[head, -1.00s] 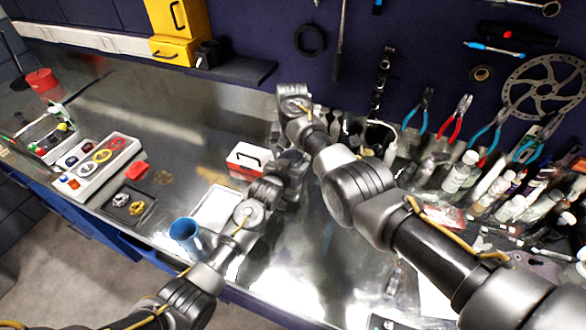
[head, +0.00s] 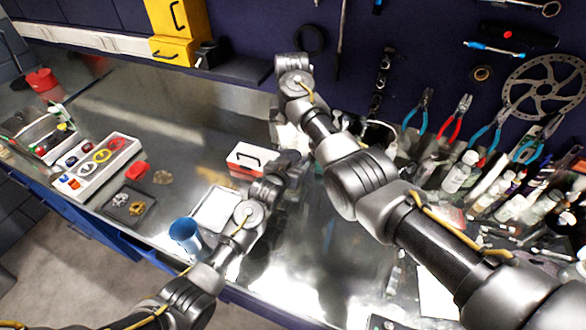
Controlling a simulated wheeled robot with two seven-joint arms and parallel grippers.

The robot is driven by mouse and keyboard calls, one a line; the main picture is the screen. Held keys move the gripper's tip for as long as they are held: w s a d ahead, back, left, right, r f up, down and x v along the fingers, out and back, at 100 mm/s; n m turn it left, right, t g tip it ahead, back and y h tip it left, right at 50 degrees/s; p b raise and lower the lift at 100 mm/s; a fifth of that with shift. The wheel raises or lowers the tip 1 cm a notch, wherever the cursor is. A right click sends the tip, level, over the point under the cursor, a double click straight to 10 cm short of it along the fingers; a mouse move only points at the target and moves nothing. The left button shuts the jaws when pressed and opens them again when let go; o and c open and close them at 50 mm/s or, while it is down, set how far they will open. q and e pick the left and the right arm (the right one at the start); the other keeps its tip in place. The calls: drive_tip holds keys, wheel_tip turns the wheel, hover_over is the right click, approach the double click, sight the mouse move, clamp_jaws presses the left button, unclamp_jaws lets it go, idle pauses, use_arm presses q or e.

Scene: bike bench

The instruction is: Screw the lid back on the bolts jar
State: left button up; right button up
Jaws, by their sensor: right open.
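My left gripper (head: 291,160) reaches in over the middle of the bench, to the right of the red and white box. Its fingertips are small and dark, and I cannot tell whether it is shut or holds anything. My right gripper (head: 278,128) hangs just above it, below the raised wrist of my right arm, and is open. It is largely hidden by that arm. I cannot make out the bolts jar or its lid; the area around both grippers is cluttered and partly covered by my arms.
A red and white box (head: 248,158), a white tray (head: 215,209) and a blue cup (head: 186,236) stand left of my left arm. A dark tray (head: 129,204) and a grey organizer (head: 92,175) lie farther left. Bottles (head: 461,172) crowd the right.

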use_arm(q)
drive_tip(key=o, duration=0.4)
drive_tip(key=b+v, duration=0.2)
drive_tip(key=v, duration=0.8)
use_arm(e)
wheel_tip(320, 180, down, 2)
use_arm(q)
drive_tip(key=shift+s+a+r, duration=0.15)
drive_tip(key=shift+s+a, duration=0.05)
drive_tip(key=shift+s, duration=0.15)
